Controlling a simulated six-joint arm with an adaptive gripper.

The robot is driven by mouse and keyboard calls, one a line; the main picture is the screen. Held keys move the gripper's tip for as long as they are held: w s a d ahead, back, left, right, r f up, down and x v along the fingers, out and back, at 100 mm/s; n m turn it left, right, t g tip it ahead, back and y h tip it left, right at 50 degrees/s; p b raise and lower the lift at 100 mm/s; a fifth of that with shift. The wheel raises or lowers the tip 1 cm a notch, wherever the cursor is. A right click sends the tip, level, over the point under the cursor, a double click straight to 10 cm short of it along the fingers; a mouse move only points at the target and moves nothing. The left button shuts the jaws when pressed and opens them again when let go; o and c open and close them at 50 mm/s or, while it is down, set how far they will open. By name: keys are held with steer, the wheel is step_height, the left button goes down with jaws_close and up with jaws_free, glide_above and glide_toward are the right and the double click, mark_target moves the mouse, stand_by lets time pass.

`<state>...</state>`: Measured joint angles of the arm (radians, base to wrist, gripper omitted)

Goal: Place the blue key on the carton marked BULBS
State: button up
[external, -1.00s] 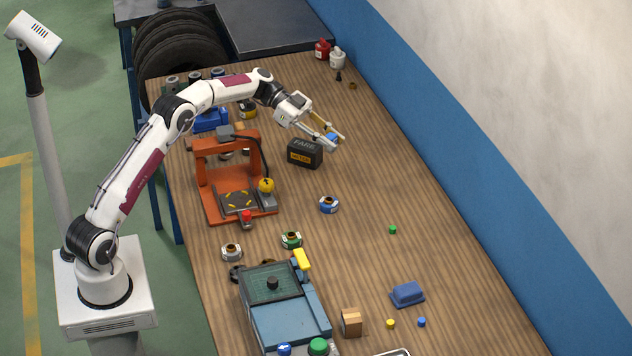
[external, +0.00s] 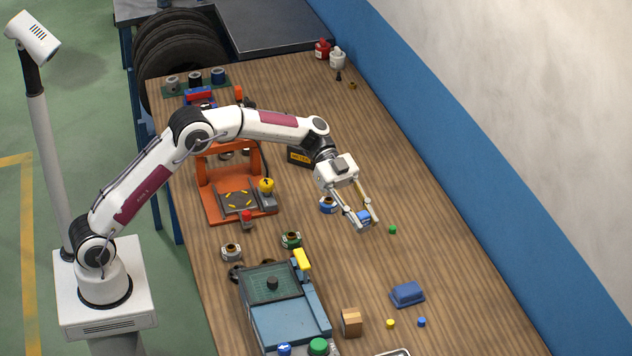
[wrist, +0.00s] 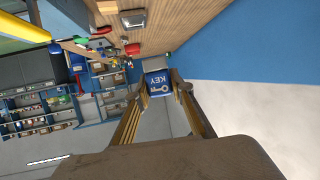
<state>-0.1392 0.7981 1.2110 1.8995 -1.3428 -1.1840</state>
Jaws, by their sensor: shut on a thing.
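The blue key (external: 363,217) is a small blue block; in the wrist view its face (wrist: 158,84) shows the word KEY and a white key picture. My gripper (external: 365,219) is shut on it and holds it above the right-middle of the table, between the two fingertips. A small brown carton (external: 351,323) stands near the front of the table, right of the blue-grey machine. No BULBS marking can be read on it from here. It is apart from my gripper, nearer the front of the picture.
The blue-grey machine (external: 285,318) stands left of the carton. A blue block (external: 407,294), a yellow cube (external: 390,323) and a small blue piece (external: 421,322) lie to its right. A green cube (external: 392,230) lies near my gripper. The orange frame (external: 205,185) stands left.

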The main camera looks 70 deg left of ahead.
steer(key=s+d+m+g, duration=0.1)
steer(key=s+d, duration=0.2)
steer(key=d, duration=0.4)
steer(key=s+d+m+g, duration=0.1)
steer(key=s+d+g, duration=0.1)
steer(key=s+d, duration=0.3)
glide_above(352, 315)
step_height(352, 315, down, 4)
steer(key=shift+f, duration=0.6)
steer(key=shift+f, duration=3.15)
steer(key=shift+f, duration=1.85)
steer(key=shift+f, duration=0.15)
